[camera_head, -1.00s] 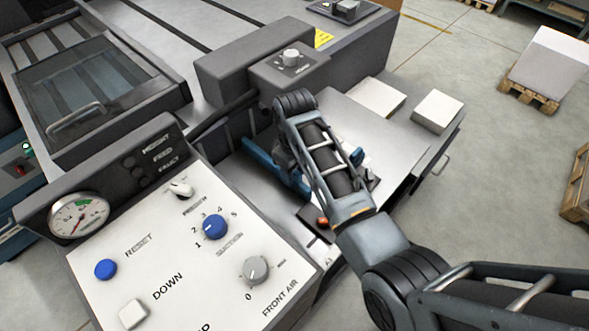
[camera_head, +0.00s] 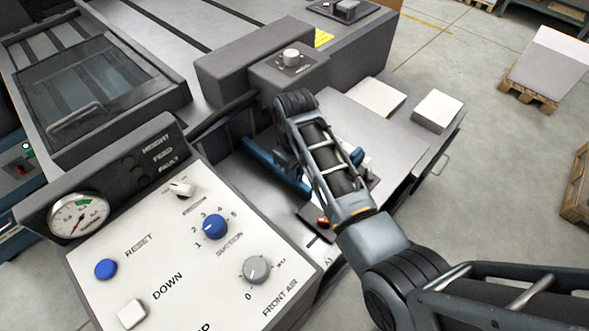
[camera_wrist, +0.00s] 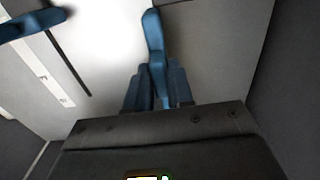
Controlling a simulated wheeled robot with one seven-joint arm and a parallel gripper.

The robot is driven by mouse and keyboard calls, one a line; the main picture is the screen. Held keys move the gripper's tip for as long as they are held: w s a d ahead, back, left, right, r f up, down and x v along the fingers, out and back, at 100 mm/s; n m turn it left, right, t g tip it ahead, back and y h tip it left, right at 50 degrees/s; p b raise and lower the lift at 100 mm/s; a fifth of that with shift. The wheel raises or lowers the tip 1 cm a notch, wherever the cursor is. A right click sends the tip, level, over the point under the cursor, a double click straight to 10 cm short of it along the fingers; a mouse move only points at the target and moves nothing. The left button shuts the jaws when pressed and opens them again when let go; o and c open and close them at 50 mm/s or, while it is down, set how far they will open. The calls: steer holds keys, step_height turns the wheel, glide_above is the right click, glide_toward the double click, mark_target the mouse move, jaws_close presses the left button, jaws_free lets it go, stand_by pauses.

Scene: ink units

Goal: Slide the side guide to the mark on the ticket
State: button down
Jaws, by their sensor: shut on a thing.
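In the wrist view, my gripper (camera_wrist: 157,88) is shut on an upright blue piece, which I take for the side guide (camera_wrist: 154,40). The piece rises between the two short blue-grey fingers. A pale sheet (camera_wrist: 105,35) lies beside it to the left. I cannot tell if this bar is the held piece. No ticket or mark on one can be made out clearly.
Another blue part (camera_wrist: 35,22) and a white marked strip (camera_wrist: 42,72) lie at left in the wrist view. The control panel (camera_head: 190,260) stands close to my arm. Two white paper stacks (camera_head: 437,110) sit on the grey side table (camera_head: 385,140).

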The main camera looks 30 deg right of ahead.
steer(key=shift+w+d, duration=0.25)
steer(key=shift+d, duration=0.5)
steer(key=shift+w+d, duration=0.25)
steer(key=shift+d, duration=0.5)
steer(key=shift+w+d, duration=0.25)
steer(key=shift+d, duration=0.5)
steer(key=shift+r, duration=0.1)
steer(key=c, duration=1.1)
jaws_free()
steer(key=shift+d, duration=0.1)
step_height(320, 180, up, 8)
steer(key=shift+f, duration=0.15)
